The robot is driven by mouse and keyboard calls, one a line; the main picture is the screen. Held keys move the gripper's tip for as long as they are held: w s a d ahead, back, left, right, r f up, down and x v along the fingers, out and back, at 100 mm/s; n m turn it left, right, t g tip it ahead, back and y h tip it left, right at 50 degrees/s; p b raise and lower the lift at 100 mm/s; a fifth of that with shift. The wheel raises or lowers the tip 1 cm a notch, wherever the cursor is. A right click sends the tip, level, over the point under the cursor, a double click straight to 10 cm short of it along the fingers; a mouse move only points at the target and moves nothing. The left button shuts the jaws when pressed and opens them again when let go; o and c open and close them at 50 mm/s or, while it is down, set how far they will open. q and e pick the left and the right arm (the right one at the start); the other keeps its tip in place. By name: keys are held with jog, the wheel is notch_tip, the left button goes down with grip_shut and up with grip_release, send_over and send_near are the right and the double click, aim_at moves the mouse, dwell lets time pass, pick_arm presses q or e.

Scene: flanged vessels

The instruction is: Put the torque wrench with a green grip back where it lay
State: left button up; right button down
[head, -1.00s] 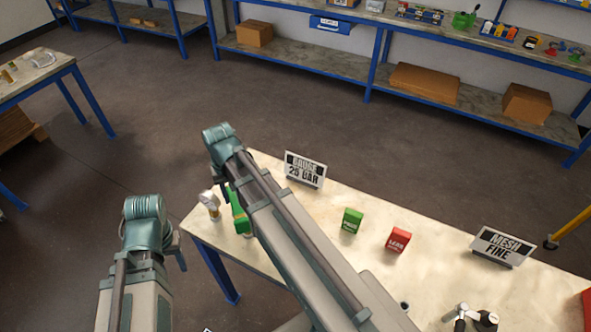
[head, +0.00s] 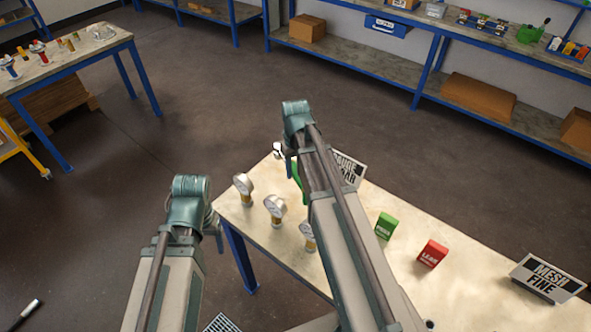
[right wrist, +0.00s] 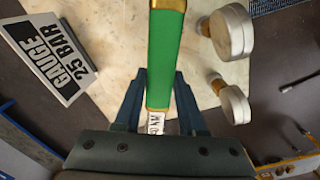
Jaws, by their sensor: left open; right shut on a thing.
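The torque wrench with a green grip (right wrist: 165,60) is between the fingers of my right gripper (right wrist: 160,108), which is shut on it. In the head view, only a sliver of the green grip (head: 298,183) shows beside my right gripper (head: 289,162), over the far left part of the table; my arm hides much of it. The grip runs lengthwise away from the gripper in the right wrist view, and its far end is cut off. My left gripper (head: 216,232) is open and empty, off the table's left edge.
Several round gauges, one (head: 243,188) at the table's left edge, stand near my right arm. A "GAUGE 25 BAR" sign (right wrist: 50,60) is close by. Green (head: 385,226) and red (head: 432,253) boxes and a "MESH FINE" sign (head: 548,277) stand further right.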

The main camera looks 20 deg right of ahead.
jog(key=shift+s, duration=0.1)
notch_tip(320, 180, down, 11)
jog(key=b, duration=1.1)
jog(key=shift+f+b, duration=0.5)
jog(key=shift+b, duration=0.05)
jog(key=shift+c, duration=2)
grip_release()
jog(key=shift+r, duration=0.1)
notch_tip(320, 180, up, 14)
jog(key=p, duration=1.4)
jog(key=shift+f, duration=0.2)
